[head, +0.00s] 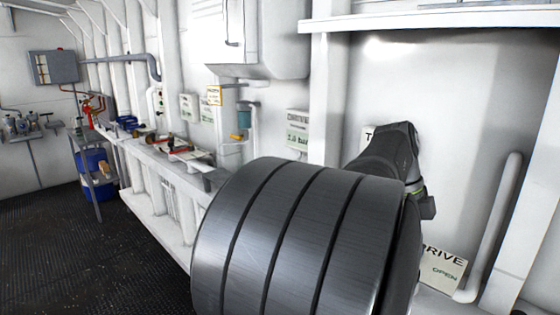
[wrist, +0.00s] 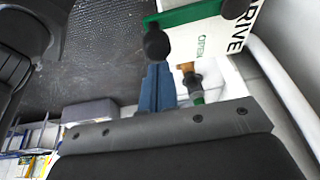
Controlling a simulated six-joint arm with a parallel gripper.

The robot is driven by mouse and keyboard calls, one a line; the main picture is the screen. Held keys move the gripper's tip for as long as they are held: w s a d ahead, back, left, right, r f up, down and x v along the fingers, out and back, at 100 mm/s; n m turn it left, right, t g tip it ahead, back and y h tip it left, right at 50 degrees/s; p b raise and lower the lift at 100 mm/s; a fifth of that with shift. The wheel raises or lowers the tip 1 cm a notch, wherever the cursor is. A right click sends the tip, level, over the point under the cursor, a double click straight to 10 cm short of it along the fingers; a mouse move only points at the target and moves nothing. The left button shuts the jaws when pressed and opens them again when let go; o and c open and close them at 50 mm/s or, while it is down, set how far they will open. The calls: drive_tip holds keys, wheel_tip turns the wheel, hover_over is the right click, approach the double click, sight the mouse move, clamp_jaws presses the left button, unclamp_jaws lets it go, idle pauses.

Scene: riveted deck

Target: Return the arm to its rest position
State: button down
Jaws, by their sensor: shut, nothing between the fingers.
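My gripper (wrist: 165,128) shows in the wrist view as a dark grey, screwed edge with a black body across the bottom. It is shut with nothing held; its fingertips are hard to make out. In the head view a large dark grey, grooved cylinder, which looks like part of my arm, fills the lower middle. A further dark arm link reaches up behind it in front of the white wall. The gripper itself cannot be made out in the head view.
A DRIVE OPEN sign (head: 443,265) is at lower right, also in the wrist view (wrist: 208,35). A blue, black-knobbed lever (wrist: 155,85) is close beyond the gripper. A white pipe (head: 490,225) stands at right. A cluttered ledge (head: 180,160) runs along the wall. The dark floor (head: 90,245) is open at left.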

wheel_tip(320, 180, down, 2)
drive_tip(key=shift+s+a+f, duration=0.1)
drive_tip(key=shift+s+a, duration=0.05)
drive_tip(key=shift+a+r, duration=0.1)
drive_tip(key=shift+r, duration=0.1)
drive_tip(key=w+d+v, duration=0.1)
drive_tip(key=v, duration=0.9)
drive_tip(key=x, duration=0.7)
drive_tip(key=shift+s+a+f, duration=0.15)
drive_tip(key=shift+s+a, duration=0.05)
drive_tip(key=shift+s, duration=0.1)
